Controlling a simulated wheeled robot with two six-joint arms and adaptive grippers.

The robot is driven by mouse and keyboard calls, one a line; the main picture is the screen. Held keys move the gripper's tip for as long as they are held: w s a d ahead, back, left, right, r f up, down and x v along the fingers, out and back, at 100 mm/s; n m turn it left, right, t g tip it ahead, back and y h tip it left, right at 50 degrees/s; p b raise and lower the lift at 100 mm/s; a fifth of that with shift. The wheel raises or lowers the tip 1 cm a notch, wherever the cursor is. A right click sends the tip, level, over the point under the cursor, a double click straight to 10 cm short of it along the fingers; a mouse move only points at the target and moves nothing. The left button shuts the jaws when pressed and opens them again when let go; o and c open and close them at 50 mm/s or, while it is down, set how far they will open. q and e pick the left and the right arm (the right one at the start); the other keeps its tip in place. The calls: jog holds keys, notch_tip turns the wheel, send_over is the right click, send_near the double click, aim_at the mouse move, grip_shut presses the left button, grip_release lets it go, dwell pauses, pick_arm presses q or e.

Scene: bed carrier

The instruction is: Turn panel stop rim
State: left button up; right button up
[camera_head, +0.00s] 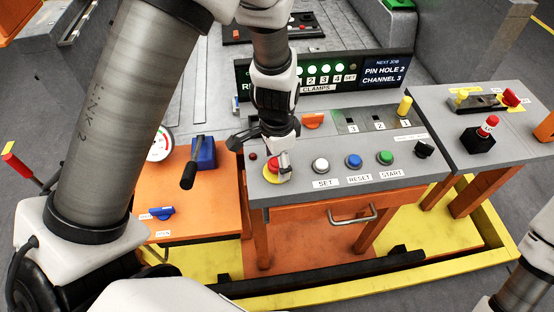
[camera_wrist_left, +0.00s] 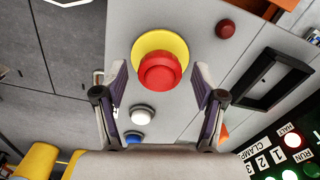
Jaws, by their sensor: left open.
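The panel stop is a red mushroom button (camera_head: 271,167) on a yellow round base, at the left front of the grey control panel (camera_head: 345,180). The left wrist view shows its red cap (camera_wrist_left: 161,72) and yellow base in the middle, between the fingertips. My left gripper (camera_head: 279,158) points down at the button and partly hides it. It also shows in the left wrist view (camera_wrist_left: 160,82), with its fingers apart on either side of the red cap. I cannot tell whether they touch the rim. My right gripper is out of view.
White, blue and green buttons (camera_head: 385,157) line the panel to the right. A small dark red lamp (camera_head: 253,156) sits beside the stop. A blue lever block (camera_head: 203,152) stands left. A clamp display (camera_head: 320,75) rises behind. Another red-topped stop (camera_head: 488,127) stands far right.

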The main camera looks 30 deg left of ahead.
pick_arm(q)
notch_tip(320, 180, up, 12)
jog(key=shift+f, duration=0.15)
dwell(0.5)
